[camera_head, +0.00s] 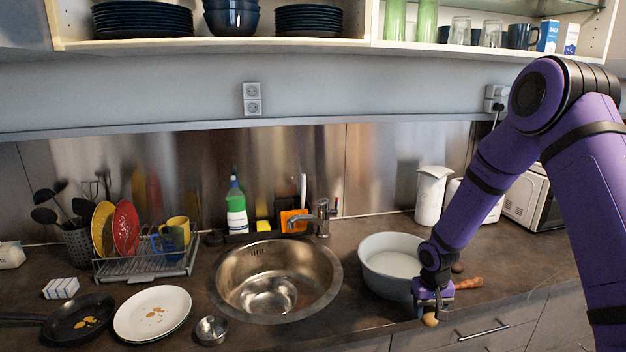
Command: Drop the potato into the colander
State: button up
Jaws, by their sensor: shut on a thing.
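The potato (430,319) is a small tan lump at the tips of my gripper (430,308), near the counter's front edge. My gripper points down and is shut on the potato. I cannot tell whether the potato touches the counter. The colander appears to be the pale grey round bowl (385,284) on the counter, just behind and left of my gripper. Its inside looks empty where I see it. My wrist hides part of its right side.
An orange-brown, carrot-like object (468,283) lies right of my gripper. The sink (222,290), with a faucet (322,215), is left of the bowl. A white canister (433,195) stands behind. Plates (130,318) and a dish rack (145,268) are at the left.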

aim_at(275, 312)
jog(key=i+j+u, duration=0.3)
jog(key=j, duration=0.2)
jog(key=i+j+u, duration=0.3)
jog(key=i+u, duration=0.35)
jog(key=k, duration=0.05)
